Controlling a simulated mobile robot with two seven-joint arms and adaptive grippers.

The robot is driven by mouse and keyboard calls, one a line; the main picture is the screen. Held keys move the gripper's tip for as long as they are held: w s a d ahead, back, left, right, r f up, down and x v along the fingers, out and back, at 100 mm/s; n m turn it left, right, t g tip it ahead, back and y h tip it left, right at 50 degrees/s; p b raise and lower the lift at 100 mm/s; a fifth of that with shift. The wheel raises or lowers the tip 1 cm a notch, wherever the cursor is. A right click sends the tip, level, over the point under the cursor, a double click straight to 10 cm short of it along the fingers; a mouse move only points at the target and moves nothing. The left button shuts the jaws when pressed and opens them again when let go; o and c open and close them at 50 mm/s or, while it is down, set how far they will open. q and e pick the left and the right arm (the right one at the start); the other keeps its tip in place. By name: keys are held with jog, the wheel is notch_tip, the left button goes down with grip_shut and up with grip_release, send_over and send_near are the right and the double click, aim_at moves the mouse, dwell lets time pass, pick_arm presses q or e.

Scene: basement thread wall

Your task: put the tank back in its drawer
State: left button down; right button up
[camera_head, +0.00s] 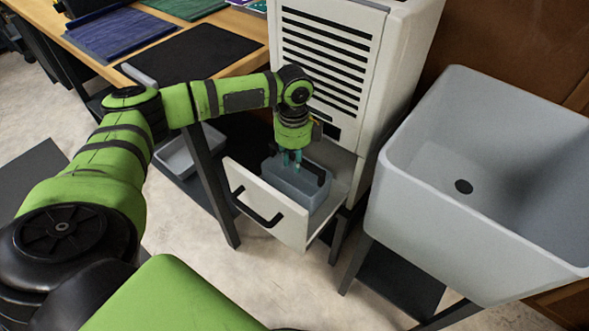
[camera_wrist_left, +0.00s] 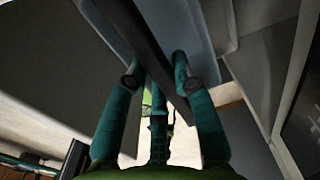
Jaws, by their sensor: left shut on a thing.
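The grey-blue open-topped tank (camera_head: 294,188) sits in the pulled-out drawer (camera_head: 262,204) of the white cabinet; I cannot tell whether its base rests on the drawer floor. The drawer has a white front and a black bar handle. My left gripper (camera_head: 291,160) points down at the tank, with its teal fingers shut on it. In the left wrist view, the fingers (camera_wrist_left: 160,78) stand either side of a dark strip, with the tank's pale blue-grey surface (camera_wrist_left: 205,38) beyond. The tank's far parts are partly hidden by the gripper. My right gripper is not in view.
The white cabinet (camera_head: 378,75) with black vent slots rises behind the drawer. A large grey sink (camera_head: 420,200) stands close on the right. A wooden table (camera_head: 255,62) with a dark mat is at the left, and a grey bin (camera_head: 175,158) stands below it.

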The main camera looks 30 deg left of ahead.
pick_arm(q)
notch_tip(320, 180, down, 4)
jog(key=shift+r+b, duration=0.25)
jog(key=shift+b, duration=0.1)
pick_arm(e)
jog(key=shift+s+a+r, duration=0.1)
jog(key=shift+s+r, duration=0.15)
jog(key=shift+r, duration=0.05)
pick_arm(q)
jog(key=c, duration=1)
grip_release()
jog(key=shift+f, duration=0.15)
jog(key=shift+c, duration=0.2)
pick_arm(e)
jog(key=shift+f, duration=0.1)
pick_arm(q)
notch_tip(320, 180, up, 12)
jog(key=p, duration=0.2)
jog(key=shift+r+p, duration=0.2)
jog(key=shift+p, duration=0.15)
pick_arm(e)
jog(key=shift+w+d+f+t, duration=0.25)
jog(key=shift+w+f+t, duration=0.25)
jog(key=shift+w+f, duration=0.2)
